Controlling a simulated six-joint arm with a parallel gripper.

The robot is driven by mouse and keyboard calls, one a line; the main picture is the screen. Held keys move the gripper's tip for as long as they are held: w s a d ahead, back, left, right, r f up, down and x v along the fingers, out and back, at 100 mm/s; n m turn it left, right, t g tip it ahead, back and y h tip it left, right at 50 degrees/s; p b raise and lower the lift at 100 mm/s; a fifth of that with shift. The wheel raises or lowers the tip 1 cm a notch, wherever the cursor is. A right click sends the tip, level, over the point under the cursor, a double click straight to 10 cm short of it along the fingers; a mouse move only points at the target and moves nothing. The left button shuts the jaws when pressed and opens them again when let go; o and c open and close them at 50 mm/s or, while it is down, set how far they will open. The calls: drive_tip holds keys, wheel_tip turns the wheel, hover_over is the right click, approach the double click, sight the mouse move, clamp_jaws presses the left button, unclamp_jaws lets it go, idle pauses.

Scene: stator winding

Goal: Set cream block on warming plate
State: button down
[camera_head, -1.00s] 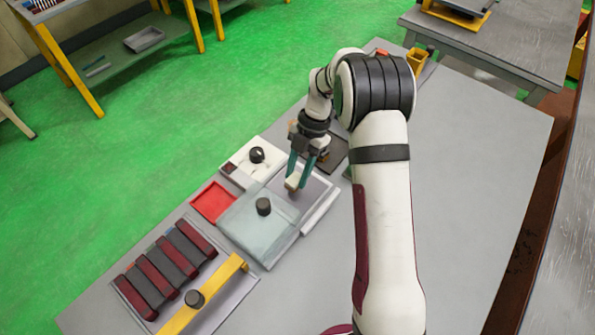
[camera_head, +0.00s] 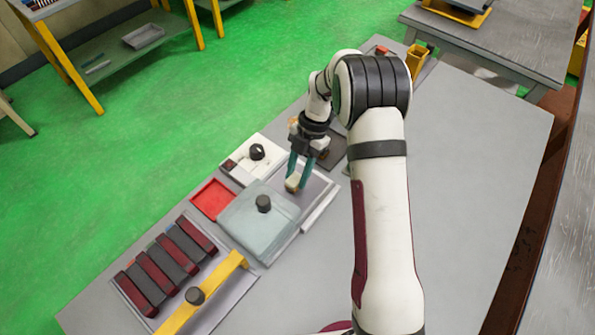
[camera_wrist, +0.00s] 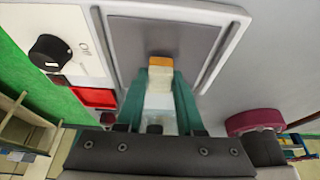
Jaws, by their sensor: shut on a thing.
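My gripper (camera_head: 296,183) is shut on a small cream block (camera_wrist: 158,98). The block sits between the teal fingers and shows a yellow-orange end (camera_wrist: 160,63) in the wrist view. The warming plate is a grey panel (camera_wrist: 165,38) with a pale raised rim (camera_wrist: 222,50). In the head view its bare grey surface (camera_head: 314,187) shows beside the gripper. The fingers point down over this surface. I cannot tell whether the block touches the plate. A white control box (camera_head: 241,163) with a black knob (camera_head: 257,152) adjoins the plate.
A rack of dark red and grey bars (camera_head: 167,268) stands nearer. The table's right side (camera_head: 470,180) is clear.

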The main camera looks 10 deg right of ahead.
drive_tip(key=shift+c, duration=2.3)
unclamp_jaws()
drive_tip(key=shift+o, duration=0.3)
drive_tip(key=shift+o, duration=0.9)
drive_tip(key=shift+r, duration=3.5)
